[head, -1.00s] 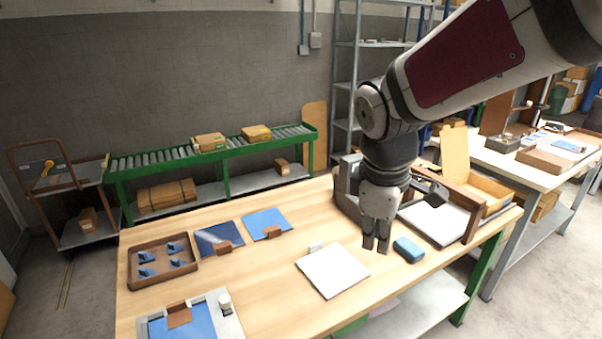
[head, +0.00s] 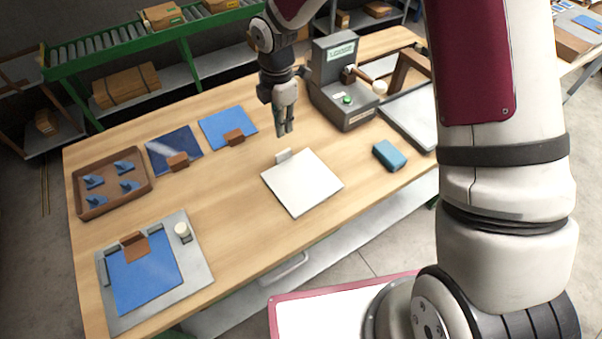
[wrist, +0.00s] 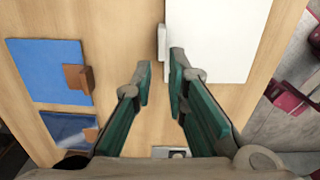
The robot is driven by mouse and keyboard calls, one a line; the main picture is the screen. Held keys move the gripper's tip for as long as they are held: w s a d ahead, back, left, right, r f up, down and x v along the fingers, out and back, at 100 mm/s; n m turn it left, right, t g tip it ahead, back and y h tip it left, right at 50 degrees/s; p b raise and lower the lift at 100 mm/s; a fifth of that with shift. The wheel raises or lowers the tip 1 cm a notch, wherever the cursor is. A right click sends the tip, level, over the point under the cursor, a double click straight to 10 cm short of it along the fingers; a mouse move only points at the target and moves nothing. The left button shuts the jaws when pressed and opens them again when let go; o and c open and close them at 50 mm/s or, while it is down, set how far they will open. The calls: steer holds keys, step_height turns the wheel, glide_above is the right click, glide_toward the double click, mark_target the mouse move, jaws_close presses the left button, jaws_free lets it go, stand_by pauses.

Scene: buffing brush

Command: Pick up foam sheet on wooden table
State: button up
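A flat white square sheet (head: 302,184), which looks like the foam sheet, lies on the wooden table (head: 225,215). A small pale block (head: 283,156) stands at its back edge. My gripper (head: 284,134) is above the table just behind that block, pointing down and empty. In the wrist view, the fingers of my gripper (wrist: 160,72) are apart with bare wood between them. There the white sheet (wrist: 208,40) is at the upper right, and the pale block (wrist: 162,43) is just beyond the fingertips.
Two blue sheets (head: 228,127) (head: 172,148) with brown blocks lie to the left. A brown tray (head: 112,181) and a grey plate with a blue sheet (head: 146,278) are farther left. A teal block (head: 388,155) and a grey machine (head: 341,85) are to the right.

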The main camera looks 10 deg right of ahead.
glide_above(283, 152)
step_height(283, 152, down, 6)
steer(key=shift+w+r, duration=0.1)
steer(key=shift+w, duration=0.05)
steer(key=shift+f+p, duration=0.85)
steer(key=shift+f, duration=1.85)
jaws_close()
steer(key=shift+r, duration=0.1)
